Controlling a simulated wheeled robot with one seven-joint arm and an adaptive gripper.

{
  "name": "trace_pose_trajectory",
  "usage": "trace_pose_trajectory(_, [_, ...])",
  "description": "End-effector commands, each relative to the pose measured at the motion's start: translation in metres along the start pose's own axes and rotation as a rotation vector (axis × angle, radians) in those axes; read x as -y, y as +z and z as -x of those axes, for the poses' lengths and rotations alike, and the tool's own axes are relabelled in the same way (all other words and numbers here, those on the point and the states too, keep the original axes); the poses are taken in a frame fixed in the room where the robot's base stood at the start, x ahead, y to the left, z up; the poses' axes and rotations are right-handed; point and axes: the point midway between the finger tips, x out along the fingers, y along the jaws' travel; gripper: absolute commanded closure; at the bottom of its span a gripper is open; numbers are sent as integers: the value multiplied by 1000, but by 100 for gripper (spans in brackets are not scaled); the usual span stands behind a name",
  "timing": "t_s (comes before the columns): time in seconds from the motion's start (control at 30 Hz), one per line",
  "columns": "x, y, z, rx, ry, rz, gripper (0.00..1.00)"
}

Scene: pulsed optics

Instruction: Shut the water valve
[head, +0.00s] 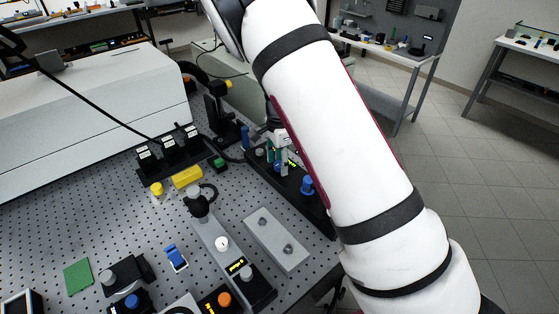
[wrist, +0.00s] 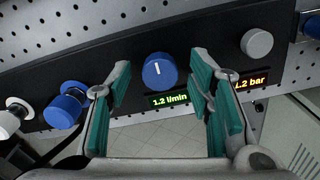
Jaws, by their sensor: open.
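My gripper (wrist: 160,78) is open, its two teal-padded fingers apart. In the wrist view a round blue knob (wrist: 160,71) with a white mark pointing up shows between the fingertips. I cannot tell whether they touch it. A green readout (wrist: 170,99) below it says 1.2 l/min. The knob is on a black panel (wrist: 225,50), also seen in the head view (head: 318,212), where my gripper (head: 277,150) hides the knob. A blue fitting (wrist: 65,108) is left of the knob in the wrist view. No label names the water valve.
A grey knob (wrist: 257,43) with a 1.2 bar readout (wrist: 250,81) is right of my gripper. A white fitting (wrist: 14,116) is at far left. In the head view, the perforated optics table (head: 120,225) holds several devices. Floor (head: 460,190) lies right of my arm.

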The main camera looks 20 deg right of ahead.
Motion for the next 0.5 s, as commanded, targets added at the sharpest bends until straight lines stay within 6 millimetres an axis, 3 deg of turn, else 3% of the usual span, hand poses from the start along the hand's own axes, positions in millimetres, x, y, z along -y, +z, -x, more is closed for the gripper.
trace_pose_trajectory(0.17, [0, 0, 0, 0, 0, 0, 53])
trace_pose_trajectory(0.37, [0, 0, 0, 0, 0, 0, 98])
trace_pose_trajectory(0.5, [0, 0, 0, 0, 0, 0, 100])
